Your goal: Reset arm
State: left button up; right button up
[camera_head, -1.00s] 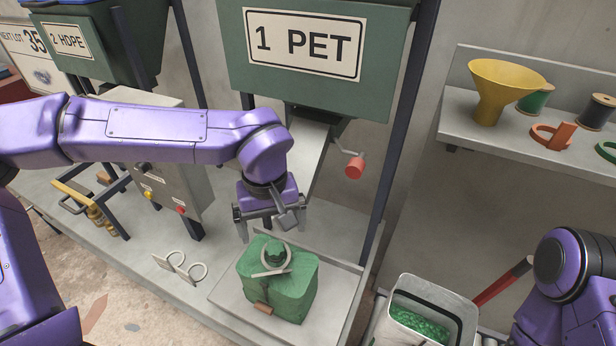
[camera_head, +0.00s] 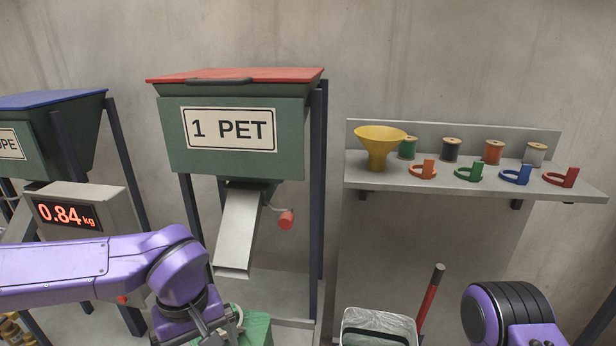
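My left arm comes in from the left, and its wrist hangs over the green bag (camera_head: 256,328) below the 1 PET hopper (camera_head: 215,130). My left gripper (camera_head: 215,338) is at the bottom edge of the head view; its fingertips are cut off or hidden, so I cannot tell whether it is open. Only the top part of the green bag shows. My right arm shows at the lower right as a purple and black joint; its gripper is out of view.
A metal chute (camera_head: 237,232) and a red-knobbed lever (camera_head: 287,219) hang under the hopper. A scale display (camera_head: 68,214) reads 0.84 kg. A lined bin (camera_head: 378,328) stands below the shelf (camera_head: 400,182), which holds a yellow funnel (camera_head: 379,146), several spools and several coloured clips.

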pick_arm(q)
jog(key=s+a+f+n+t+y+b, duration=0.1)
jog(key=s+a+f+y, duration=0.15)
jog(key=f, duration=0.65)
jog(key=s+a+f+t+y+b, duration=0.15)
jog(key=a+f, duration=0.25)
jog(key=f, duration=0.5)
jog(key=s+a+f+n+y+b, duration=0.1)
jog(key=s+a+f+y, duration=0.15)
jog(key=f, duration=0.55)
jog(key=s+a+f+m+h+b, duration=0.1)
jog(key=s+a+f+h+b, duration=0.1)
jog(key=s+f, duration=1)
jog(key=shift+s+a+f+m+t+h+b, duration=0.35)
jog(key=shift+s+a+h, duration=0.2)
jog(key=shift+a, duration=0.2)
pick_arm(e)
notch_tip(320, 180, down, 6)
jog(key=shift+s, duration=0.3)
pick_arm(q)
jog(key=shift+w, duration=0.1)
pick_arm(e)
jog(key=shift+f, duration=0.1)
